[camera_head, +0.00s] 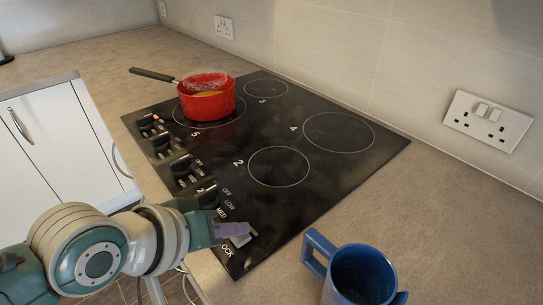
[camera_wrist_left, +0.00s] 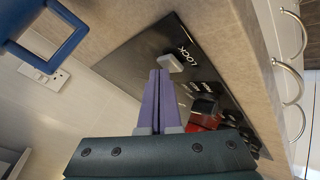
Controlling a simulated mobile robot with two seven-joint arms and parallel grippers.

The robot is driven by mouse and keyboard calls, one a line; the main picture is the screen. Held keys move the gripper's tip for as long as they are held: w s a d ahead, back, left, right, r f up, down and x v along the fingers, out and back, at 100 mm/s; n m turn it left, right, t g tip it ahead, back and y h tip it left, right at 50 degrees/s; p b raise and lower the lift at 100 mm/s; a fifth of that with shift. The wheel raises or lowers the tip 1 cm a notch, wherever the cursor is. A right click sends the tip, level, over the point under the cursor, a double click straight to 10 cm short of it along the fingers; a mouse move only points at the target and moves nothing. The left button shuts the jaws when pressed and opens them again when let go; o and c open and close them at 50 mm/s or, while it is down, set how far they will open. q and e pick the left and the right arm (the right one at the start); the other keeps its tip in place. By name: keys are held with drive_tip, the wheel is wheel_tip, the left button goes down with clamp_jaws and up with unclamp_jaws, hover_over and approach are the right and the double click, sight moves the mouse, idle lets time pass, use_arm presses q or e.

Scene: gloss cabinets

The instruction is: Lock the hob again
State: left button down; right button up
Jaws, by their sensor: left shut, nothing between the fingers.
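The black glass hob (camera_head: 325,185) is set into the counter, with a row of control knobs along its left edge. Its pale grey lock piece (camera_head: 241,241) sits at the near corner beside the LOCK lettering, which is partly covered in the head view. In the left wrist view the lock piece (camera_wrist_left: 171,63) lies just past the fingertips, beside the full word LOCK. My left gripper (camera_head: 248,230) has its purple fingers shut and empty, with the tips close to the lock piece. I cannot tell whether they touch it. My right gripper is not in view.
A red pot (camera_head: 207,102) stands on the far-left ring. A blue mug (camera_head: 361,275) stands on the counter near the hob's near corner. A double socket (camera_head: 488,119) is on the wall. White cabinets (camera_head: 60,140) lie at the left. The right counter is mostly clear.

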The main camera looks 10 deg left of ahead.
sight(235, 243)
use_arm(q)
drive_tip(key=shift+f, duration=0.4)
drive_tip(key=shift+r, duration=0.1)
drive_tip(key=shift+r+p, duration=0.35)
drive_tip(key=shift+p, duration=0.15)
wheel_tip(235, 243, up, 6)
drive_tip(key=p, duration=0.6)
drive_tip(key=shift+r+p, duration=0.1)
drive_tip(key=shift+p, duration=0.25)
